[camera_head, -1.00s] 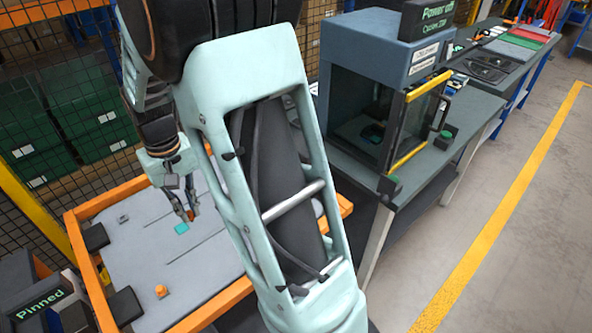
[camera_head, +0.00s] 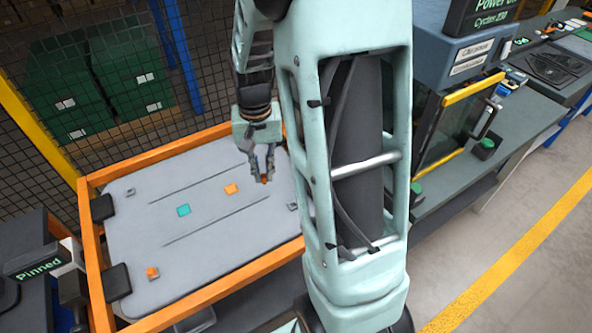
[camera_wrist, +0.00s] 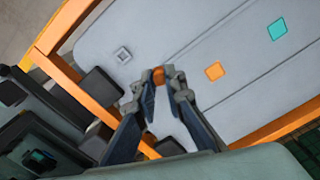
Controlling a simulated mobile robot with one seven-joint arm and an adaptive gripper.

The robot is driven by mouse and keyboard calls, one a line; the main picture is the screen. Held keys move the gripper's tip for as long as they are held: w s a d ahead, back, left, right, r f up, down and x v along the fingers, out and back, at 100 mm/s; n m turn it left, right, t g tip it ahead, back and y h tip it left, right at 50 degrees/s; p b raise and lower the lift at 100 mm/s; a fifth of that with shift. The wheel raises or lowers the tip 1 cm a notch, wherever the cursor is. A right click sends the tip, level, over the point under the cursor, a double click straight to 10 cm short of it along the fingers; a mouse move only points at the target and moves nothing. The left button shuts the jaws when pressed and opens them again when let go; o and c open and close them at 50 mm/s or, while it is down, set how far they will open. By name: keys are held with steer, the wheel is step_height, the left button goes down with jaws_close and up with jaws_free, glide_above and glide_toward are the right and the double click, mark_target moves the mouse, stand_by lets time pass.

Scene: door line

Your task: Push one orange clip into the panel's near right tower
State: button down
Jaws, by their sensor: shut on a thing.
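The grey panel (camera_head: 215,247) lies in an orange frame. My gripper (camera_head: 264,178) is over its right part, fingers shut on a small orange clip (camera_head: 265,181). The clip also shows between the fingertips in the wrist view (camera_wrist: 158,76). The near right tower (camera_head: 293,206) is a small grey square block. It stands apart from the clip, left of the fingertips in the wrist view (camera_wrist: 122,55), with no clip in it. Another orange clip (camera_head: 152,273) sits at the near left tower. The far left tower (camera_head: 130,192) is grey.
A teal square (camera_head: 183,210) and an orange square (camera_head: 231,189) lie flat mid-panel, between two dark grooves. Black pads (camera_head: 103,206) sit along the frame's left side. A mesh fence (camera_head: 110,90) stands behind. A machine (camera_head: 450,110) on a bench stands at the right.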

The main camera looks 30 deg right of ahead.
steer(key=s+d+f+m, duration=0.1)
steer(key=s+d+m, duration=0.3)
steer(key=d, duration=0.2)
steer(key=b, duration=0.3)
glide_above(293, 206)
steer(key=shift+f, duration=2.95)
steer(key=shift+f+b, duration=1.25)
steer(key=shift+f, duration=0.1)
steer(key=c, duration=1.9)
jaws_free()
steer(key=shift+r, duration=0.1)
step_height(293, 206, up, 12)
